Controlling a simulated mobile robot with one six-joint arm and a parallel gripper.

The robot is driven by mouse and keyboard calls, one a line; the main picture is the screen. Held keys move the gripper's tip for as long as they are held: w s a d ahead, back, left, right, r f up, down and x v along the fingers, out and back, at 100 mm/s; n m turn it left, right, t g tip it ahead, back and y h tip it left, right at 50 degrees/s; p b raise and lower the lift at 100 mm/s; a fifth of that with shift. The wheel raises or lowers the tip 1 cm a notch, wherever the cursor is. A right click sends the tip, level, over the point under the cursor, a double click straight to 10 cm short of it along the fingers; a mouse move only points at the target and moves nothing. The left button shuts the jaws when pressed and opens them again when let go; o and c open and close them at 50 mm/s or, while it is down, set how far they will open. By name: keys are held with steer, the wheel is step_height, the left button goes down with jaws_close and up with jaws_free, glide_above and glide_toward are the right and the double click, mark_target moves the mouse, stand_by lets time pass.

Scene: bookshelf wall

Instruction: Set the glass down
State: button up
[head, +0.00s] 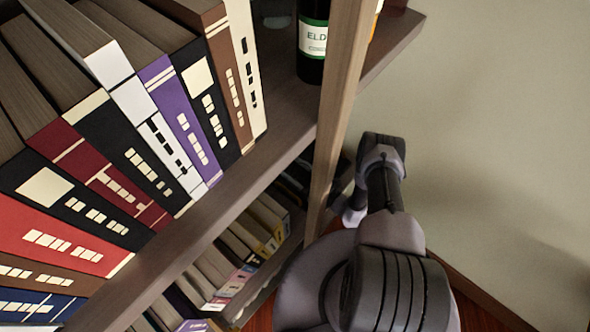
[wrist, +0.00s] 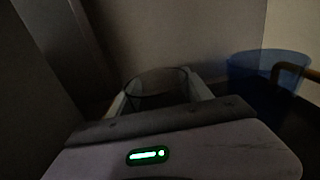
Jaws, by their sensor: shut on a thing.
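A clear, dark-looking glass (wrist: 157,77) shows in the wrist view, between the fingers of my gripper (wrist: 160,94). The fingers are shut on it, one on each side. Its rim and upper part show; its lower part is hidden behind the gripper body, so I cannot tell whether its base touches a surface. In the head view, my arm reaches down beside the wooden post, and the glass and fingers are hidden.
Dark walls enclose the left and back. In the head view, a shelf (head: 262,160) holds several books and a dark bottle (head: 312,45); a wooden post (head: 338,110) stands beside my arm. Smaller books fill a lower shelf.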

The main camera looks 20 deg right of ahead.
mark_target(309, 179)
steer(key=o, duration=1.7)
steer(key=shift+r, duration=0.2)
steer(key=p+v, duration=0.3)
steer(key=v, duration=0.8)
steer(key=shift+d, duration=0.1)
steer(key=shift+s+d, duration=0.2)
steer(key=shift+s, duration=0.2)
